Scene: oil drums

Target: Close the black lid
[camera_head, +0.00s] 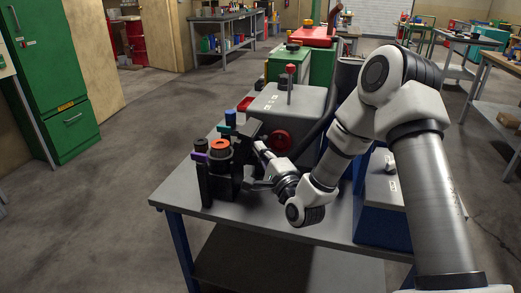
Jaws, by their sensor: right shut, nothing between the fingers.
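A small black cap (201,143) tops a dark upright container with a purple band (200,156) at the left of the grey table. I take it for the black lid, but cannot tell whether it is open or closed. My left gripper is out of view.
The grey table (185,187) has a bare front-left strip. Behind my gripper stand a grey box with a red-topped lever (291,72) and a red round knob (276,140). Blue-capped (229,119) and red (244,104) items crowd the left edge. A blue box (380,215) stands at right.

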